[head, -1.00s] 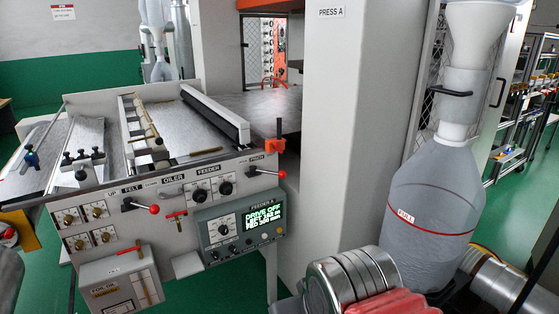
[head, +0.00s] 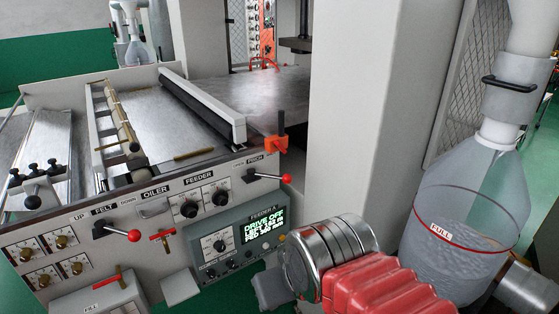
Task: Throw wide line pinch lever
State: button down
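The pinch lever (head: 267,178) is on the right end of the feeder's front panel, below the PINCH label. It has a dark base, a thin arm pointing right and a red ball knob at its tip. It lies nearly level. Nothing touches it. My arm, with a silver joint and red bellows, comes in from the bottom right, below and right of the lever. I cannot make out my gripper's fingers in this view.
A similar felt lever (head: 117,231) with a red knob is further left. Between are feeder dials (head: 204,202) and a display box (head: 237,243) reading DRIVE OFF. A white press column (head: 356,110) and a clear hopper (head: 465,217) stand to the right.

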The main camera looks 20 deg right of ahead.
aim_at(252, 174)
jog(key=i, duration=1.05)
jog(key=u, duration=0.3)
